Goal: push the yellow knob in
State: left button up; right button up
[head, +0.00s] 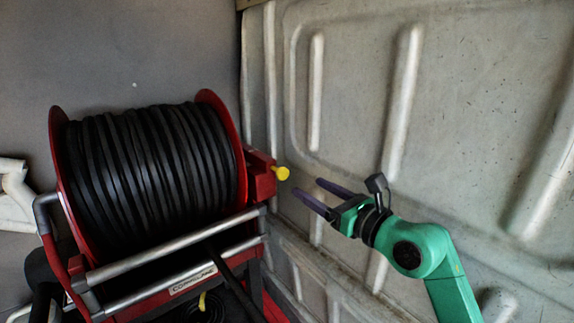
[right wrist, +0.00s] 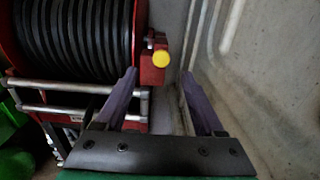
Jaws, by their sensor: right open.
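The yellow knob (head: 282,173) sticks out to the right from a red block (head: 261,177) on the side of the hose reel. In the right wrist view the knob (right wrist: 161,58) faces the camera as a round yellow disc, beyond the fingertips. My right gripper (head: 312,194) is open and empty, to the right of the knob and a little lower, apart from it. In the right wrist view its purple fingers (right wrist: 160,80) are spread, with the knob showing just above the gap between them. My left gripper is not in view.
The reel (head: 150,155) of black hose with red flanges stands at the left on a red and silver frame (head: 170,278). A grey ribbed wall panel (head: 470,110) rises close behind and to the right of my right gripper. Free space lies between fingertips and knob.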

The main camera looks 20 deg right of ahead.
aim_at(284, 173)
jog(key=p+x, duration=0.1)
jog(key=x, duration=0.4)
jog(key=shift+w+r+p, duration=0.2)
jog(key=shift+w+p, duration=0.15)
jog(key=shift+w, duration=0.05)
jog(key=x, duration=0.2)
jog(key=p+x, duration=0.1)
jog(key=x, duration=0.1)
jog(key=shift+w+f, duration=0.3)
jog(key=shift+f, duration=0.15)
jog(key=shift+s, duration=0.2)
jog(key=c, duration=0.5)
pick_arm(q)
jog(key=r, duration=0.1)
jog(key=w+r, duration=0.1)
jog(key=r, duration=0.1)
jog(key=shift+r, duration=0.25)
pick_arm(e)
grip_shut()
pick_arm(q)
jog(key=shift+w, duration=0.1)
pick_arm(e)
jog(key=shift+w, duration=0.1)
